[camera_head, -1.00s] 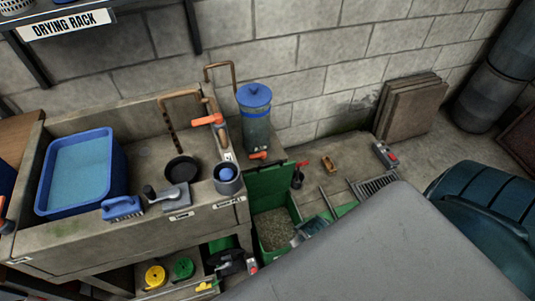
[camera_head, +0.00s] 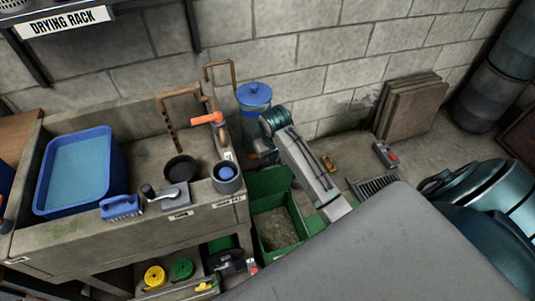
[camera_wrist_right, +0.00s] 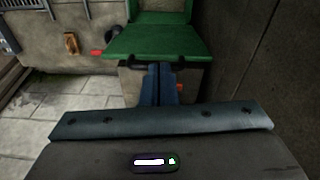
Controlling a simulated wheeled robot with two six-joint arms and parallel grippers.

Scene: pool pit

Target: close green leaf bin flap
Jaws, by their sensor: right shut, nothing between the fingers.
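The green leaf bin (camera_head: 282,241) stands on the floor right of the sink counter, its top open and dry leaves inside. Its green flap (camera_head: 268,182) stands raised at the bin's back and is partly covered by my right arm. My right arm (camera_head: 310,175) reaches over the bin's right rear side. In the right wrist view my right gripper (camera_wrist_right: 161,84) is shut and empty, its fingertips just below the edge of a green panel (camera_wrist_right: 150,42) in that picture. I cannot tell whether they touch it. My left gripper is not in view.
The stone counter (camera_head: 130,245) with a blue tub (camera_head: 80,172) borders the bin on the left. A blue-lidded canister (camera_head: 254,96) stands behind the bin. A brown block (camera_head: 328,163), a red-grey box (camera_head: 385,155) and a grate (camera_head: 374,189) lie to the right.

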